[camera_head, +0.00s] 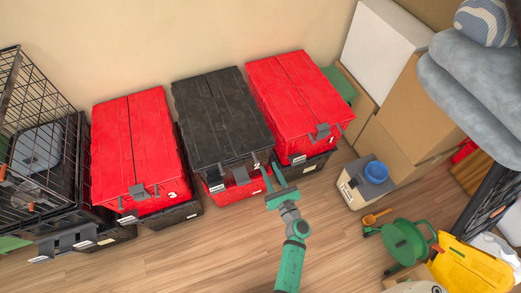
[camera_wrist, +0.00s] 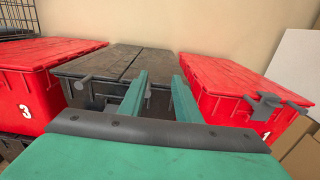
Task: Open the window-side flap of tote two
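Tote two is the black tote (camera_head: 222,115) in the middle of the row, with a small white "2" at its front right. Its two lid flaps lie flat and closed, meeting at a lengthwise seam; it also shows in the wrist view (camera_wrist: 118,62). Grey tabs (camera_head: 241,175) stick out at its front edge; one tab (camera_wrist: 84,82) is left of my fingers in the wrist view. My gripper (camera_head: 273,176) is open at the tote's front right corner, fingers pointing towards it. Nothing is clearly held. My fingers hide part of the tote's front. No window is visible.
Red totes three (camera_head: 136,150) and one (camera_head: 297,95) stand close on either side. Each upper tote sits on another tote. A wire crate (camera_head: 38,140) is at left; a beige container (camera_head: 355,188) and green reel (camera_head: 405,243) are at right. The wooden floor in front is clear.

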